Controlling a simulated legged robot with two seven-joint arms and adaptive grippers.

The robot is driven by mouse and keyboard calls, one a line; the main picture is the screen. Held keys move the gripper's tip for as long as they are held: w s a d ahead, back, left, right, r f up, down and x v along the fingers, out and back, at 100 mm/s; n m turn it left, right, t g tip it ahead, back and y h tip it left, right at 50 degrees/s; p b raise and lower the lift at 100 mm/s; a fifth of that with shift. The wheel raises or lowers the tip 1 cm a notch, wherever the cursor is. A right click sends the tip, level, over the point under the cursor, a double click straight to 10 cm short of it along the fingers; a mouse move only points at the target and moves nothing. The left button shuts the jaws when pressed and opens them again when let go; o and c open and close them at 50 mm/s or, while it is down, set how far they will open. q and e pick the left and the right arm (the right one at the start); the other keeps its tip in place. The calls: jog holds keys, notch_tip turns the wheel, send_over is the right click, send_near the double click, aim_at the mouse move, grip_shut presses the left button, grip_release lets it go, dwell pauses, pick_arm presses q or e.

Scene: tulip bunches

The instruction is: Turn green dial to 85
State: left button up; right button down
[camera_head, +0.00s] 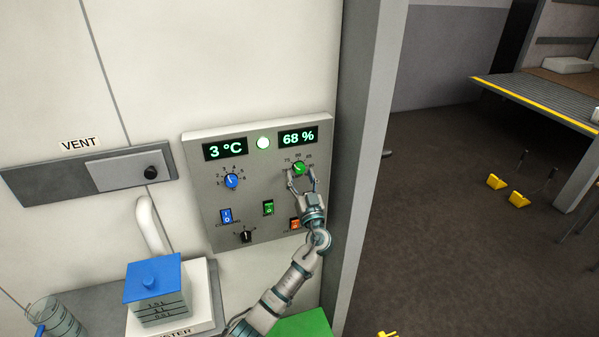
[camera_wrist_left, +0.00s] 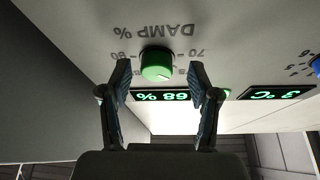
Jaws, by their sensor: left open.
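The green dial (camera_head: 299,168) is on the upper right of a grey control panel (camera_head: 205,200), with a number scale around it. The green display (camera_head: 298,136) above it reads 68 %. My left gripper (camera_head: 302,181) is open at the dial, one finger on each side. In the left wrist view, which shows the panel upside down, the dial (camera_wrist_left: 157,66) appears between the open fingertips (camera_wrist_left: 159,75), nearer the left one. I see a gap on both sides, and no clear contact. The lettering DAMP % shows by the dial. My right gripper is not in view.
A blue dial (camera_head: 231,181) and a 3 °C display (camera_head: 226,149) are at the panel's left. Blue, green (camera_head: 268,208) and orange switches (camera_head: 295,223) and a black knob (camera_head: 246,236) sit lower. A blue-lidded container (camera_head: 155,280) stands below. A grey wall edge is to the right.

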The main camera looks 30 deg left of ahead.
pick_arm(q)
jog(key=shift+w+a+r, duration=0.15)
jog(key=shift+w+a, duration=0.15)
jog(key=shift+a, duration=0.1)
jog(key=shift+w, duration=0.15)
jog(key=shift+d+r, duration=0.15)
jog(key=shift+d, duration=0.3)
jog(key=c, duration=1.1)
jog(key=shift+a, duration=0.2)
jog(key=shift+c, duration=0.3)
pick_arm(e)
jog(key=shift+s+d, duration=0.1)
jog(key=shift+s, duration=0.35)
